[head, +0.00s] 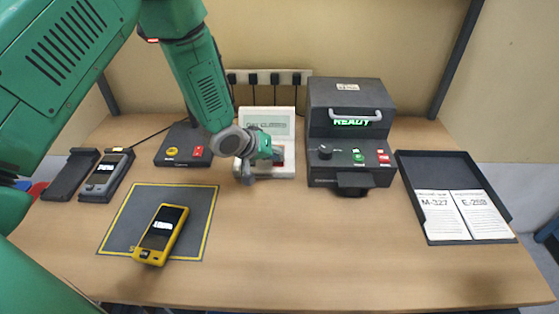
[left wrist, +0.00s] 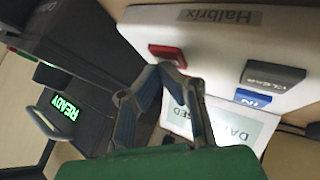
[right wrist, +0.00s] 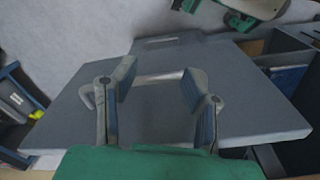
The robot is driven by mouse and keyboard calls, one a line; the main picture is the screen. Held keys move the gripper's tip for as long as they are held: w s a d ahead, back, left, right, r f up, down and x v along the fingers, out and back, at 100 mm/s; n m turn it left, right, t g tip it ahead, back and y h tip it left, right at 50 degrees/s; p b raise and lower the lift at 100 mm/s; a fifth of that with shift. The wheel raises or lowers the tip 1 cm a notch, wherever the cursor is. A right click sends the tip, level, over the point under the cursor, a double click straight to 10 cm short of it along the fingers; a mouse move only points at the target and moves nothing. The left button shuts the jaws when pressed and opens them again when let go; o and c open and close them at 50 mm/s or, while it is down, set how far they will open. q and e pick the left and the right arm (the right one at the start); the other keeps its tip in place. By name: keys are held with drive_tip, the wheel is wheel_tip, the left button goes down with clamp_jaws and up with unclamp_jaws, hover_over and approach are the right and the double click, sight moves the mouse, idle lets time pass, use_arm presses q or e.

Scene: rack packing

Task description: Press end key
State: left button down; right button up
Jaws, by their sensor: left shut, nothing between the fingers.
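A white device (head: 266,172) marked "Halbrix" stands at the back middle, with an upright screen (head: 268,122). In the left wrist view its face (left wrist: 215,45) has a red key (left wrist: 168,54), a dark key (left wrist: 272,77) and a blue key (left wrist: 252,98). The red key's lettering is not readable. My right gripper (right wrist: 158,82) is open and empty, outside the head view.
A black machine (head: 347,130) showing "READY" stands just right of the white device. A control box (head: 182,146) stands left. A yellow handheld (head: 161,233) lies on a grey mat (head: 118,219). A black tray (head: 432,226) holds cards at right. The front table is clear.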

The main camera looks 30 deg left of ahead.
use_arm(q)
drive_tip(key=shift+d+r+p, duration=0.1)
drive_tip(key=shift+r+p, duration=0.4)
drive_tip(key=shift+r, duration=0.2)
wheel_tip(320, 180, up, 5)
drive_tip(key=p, duration=0.4)
idle(0.7)
